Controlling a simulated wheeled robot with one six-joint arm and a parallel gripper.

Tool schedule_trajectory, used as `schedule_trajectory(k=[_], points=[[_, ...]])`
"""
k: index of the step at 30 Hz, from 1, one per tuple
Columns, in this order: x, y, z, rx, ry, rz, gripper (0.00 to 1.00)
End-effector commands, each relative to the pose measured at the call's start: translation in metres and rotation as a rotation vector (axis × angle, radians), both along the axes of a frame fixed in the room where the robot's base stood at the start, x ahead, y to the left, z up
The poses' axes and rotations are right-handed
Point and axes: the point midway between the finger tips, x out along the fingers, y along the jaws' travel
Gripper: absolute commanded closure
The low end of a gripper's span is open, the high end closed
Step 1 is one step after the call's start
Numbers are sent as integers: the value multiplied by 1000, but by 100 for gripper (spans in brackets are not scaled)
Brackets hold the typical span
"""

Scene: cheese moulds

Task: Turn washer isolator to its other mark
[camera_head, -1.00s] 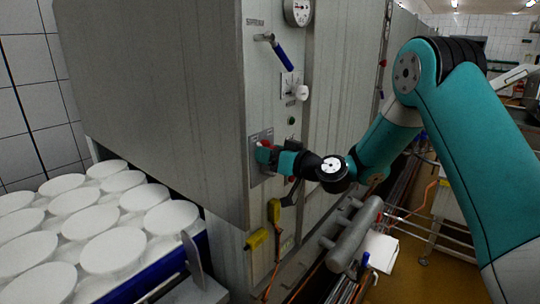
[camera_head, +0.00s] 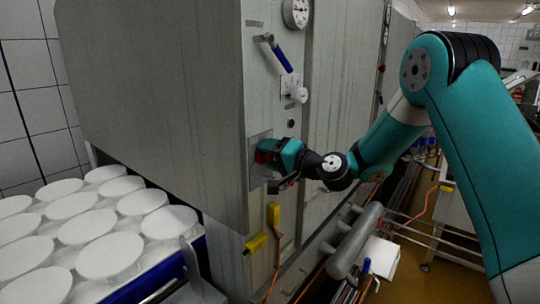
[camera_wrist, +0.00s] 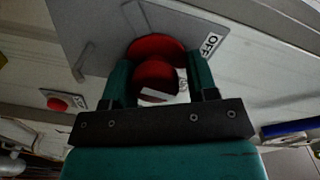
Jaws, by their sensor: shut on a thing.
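The washer isolator (camera_wrist: 156,48) is a red rotary knob on a grey plate (camera_wrist: 100,30) on the machine's panel. An "OFF" label (camera_wrist: 212,44) shows on the plate beside it in the wrist view. My gripper (camera_wrist: 158,80) is shut on the red knob, one teal finger on each side. In the head view my gripper (camera_head: 268,155) is at the same plate, and the knob is mostly hidden behind the fingers. A white mark shows on the knob between the fingers; any other label is hidden.
Above are a blue-handled lever (camera_head: 281,56), a white knob (camera_head: 300,95) and a round gauge (camera_head: 296,12). Below hangs a yellow handle (camera_head: 273,216). A red button (camera_wrist: 58,104) shows in the wrist view. White moulds (camera_head: 110,255) stand at lower left; a pipe (camera_head: 355,240) runs lower right.

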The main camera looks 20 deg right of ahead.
Motion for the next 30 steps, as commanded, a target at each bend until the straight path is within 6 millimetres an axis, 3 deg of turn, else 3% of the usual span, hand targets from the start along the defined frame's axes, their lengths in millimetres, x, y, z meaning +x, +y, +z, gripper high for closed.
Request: schedule_trajectory(k=[15,30], points=[[1,-5,-5,348,266,-11,71],[0,-2,-9,487,376,-6,71]])
